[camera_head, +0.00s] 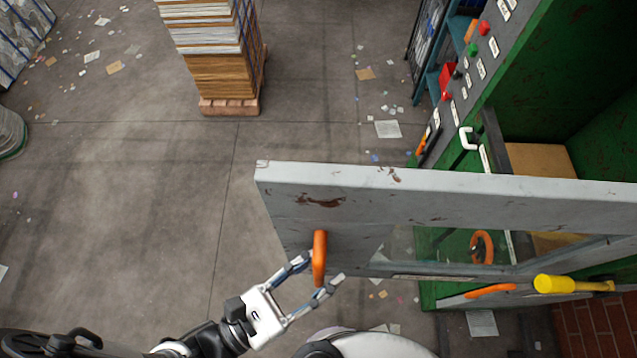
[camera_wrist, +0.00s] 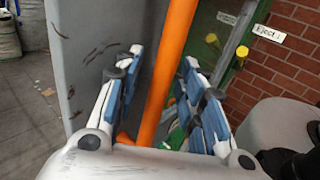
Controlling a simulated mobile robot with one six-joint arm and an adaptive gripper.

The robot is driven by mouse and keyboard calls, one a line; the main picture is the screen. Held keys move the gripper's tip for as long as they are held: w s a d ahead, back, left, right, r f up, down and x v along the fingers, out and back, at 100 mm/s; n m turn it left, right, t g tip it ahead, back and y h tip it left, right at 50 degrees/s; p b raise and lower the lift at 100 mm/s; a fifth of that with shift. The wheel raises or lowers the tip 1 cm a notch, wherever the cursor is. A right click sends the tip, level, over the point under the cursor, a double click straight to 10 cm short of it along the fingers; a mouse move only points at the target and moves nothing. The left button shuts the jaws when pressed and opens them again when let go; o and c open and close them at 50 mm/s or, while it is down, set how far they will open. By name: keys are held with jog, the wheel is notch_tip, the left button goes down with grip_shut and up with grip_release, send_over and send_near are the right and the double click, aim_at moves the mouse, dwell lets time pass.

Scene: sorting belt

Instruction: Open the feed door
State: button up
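The grey feed door (camera_head: 440,200) stands swung out from the green machine, with its top edge running across the head view. It has rust marks and a window opening. An orange upright handle (camera_head: 319,258) is on its near face, close to the free edge. My gripper (camera_head: 323,268) is at this handle with its fingers spread. In the wrist view the handle (camera_wrist: 168,70) passes between the two blue-padded fingers, with gaps on both sides, and the door (camera_wrist: 85,50) fills the left. The lower end of the handle is partly hidden by my gripper.
The green machine (camera_head: 430,290) has a button panel (camera_head: 470,75) with a white lever. A yellow-ended lever (camera_head: 560,284) sits low right, near a brick wall (camera_head: 600,325). A stacked pallet (camera_head: 228,75) stands behind. Floor to the left is mostly clear, with paper scraps.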

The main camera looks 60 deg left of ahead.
jog(key=shift+s, duration=0.1)
jog(key=s+d, duration=0.1)
jog(key=s, duration=1)
jog(key=shift+s+d, duration=0.3)
jog(key=shift+s, duration=0.1)
jog(key=shift+w, duration=0.1)
